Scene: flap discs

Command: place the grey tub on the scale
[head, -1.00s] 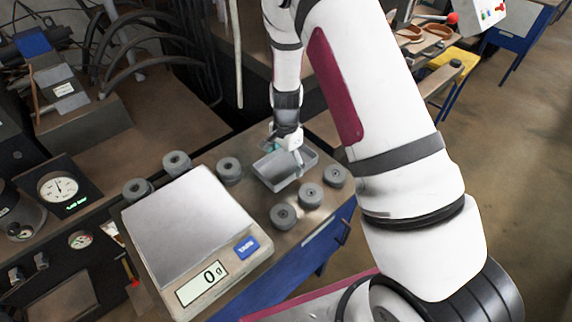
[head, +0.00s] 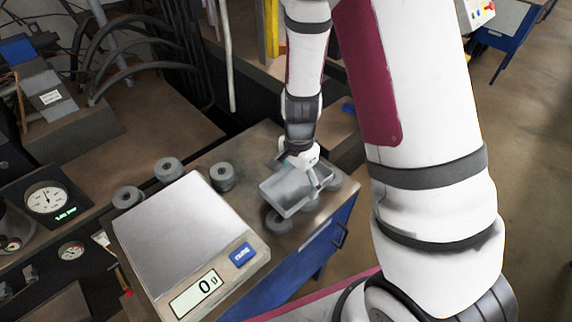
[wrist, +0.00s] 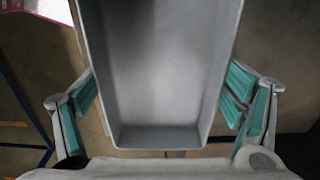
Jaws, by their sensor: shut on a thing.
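The grey tub (head: 284,195) is an open, empty rectangular tub. My gripper (head: 310,168) is shut on it; in the wrist view the teal finger pads press on either side of the tub (wrist: 165,85). The tub appears raised above the bench and a little tilted, to the right of the scale. The scale (head: 178,235) has a bare square silver plate, a blue button, and a display reading 0 g. The tub is apart from the scale.
Flap discs stand around: a disc (head: 278,224) partly under the tub, others partly hidden beside it, a disc (head: 222,177) between scale and tub, and two more (head: 168,170) (head: 127,197) behind the scale. A dial gauge (head: 46,199) stands at the left.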

